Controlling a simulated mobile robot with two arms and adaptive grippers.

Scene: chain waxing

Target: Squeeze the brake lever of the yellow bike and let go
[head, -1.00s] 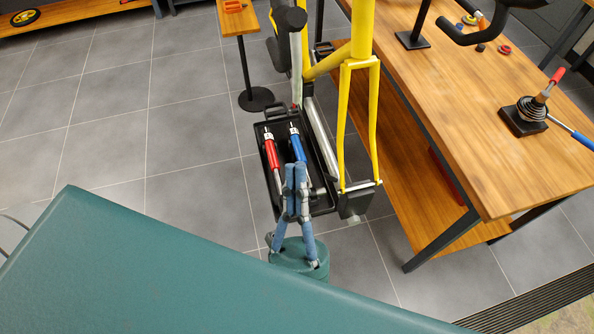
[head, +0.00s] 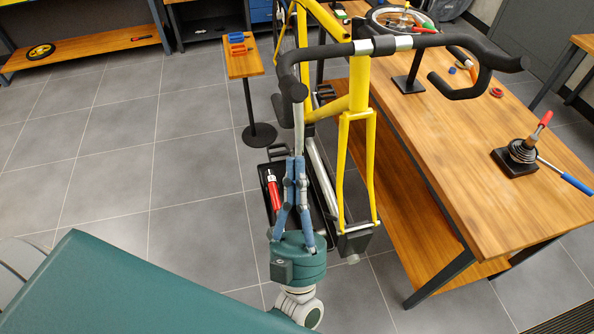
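The yellow bike (head: 357,90) stands front end towards me in the head view, with black drop handlebars (head: 340,49). A slim silver-grey brake lever (head: 299,128) hangs from the black hood (head: 293,90) on the picture's left. My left gripper (head: 296,160), teal with blue fingers, points up from below. Its fingertips are close together at the lever's lower end and overlap it in the picture. Whether they touch or clasp the lever cannot be told. My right gripper is out of view.
A black tray (head: 267,207) with a red-handled tool (head: 273,192) lies behind my gripper. A wooden workbench (head: 455,130) stands right of the bike. A small stand (head: 243,68) holds orange and blue pieces. Floor at left (head: 110,150) is clear.

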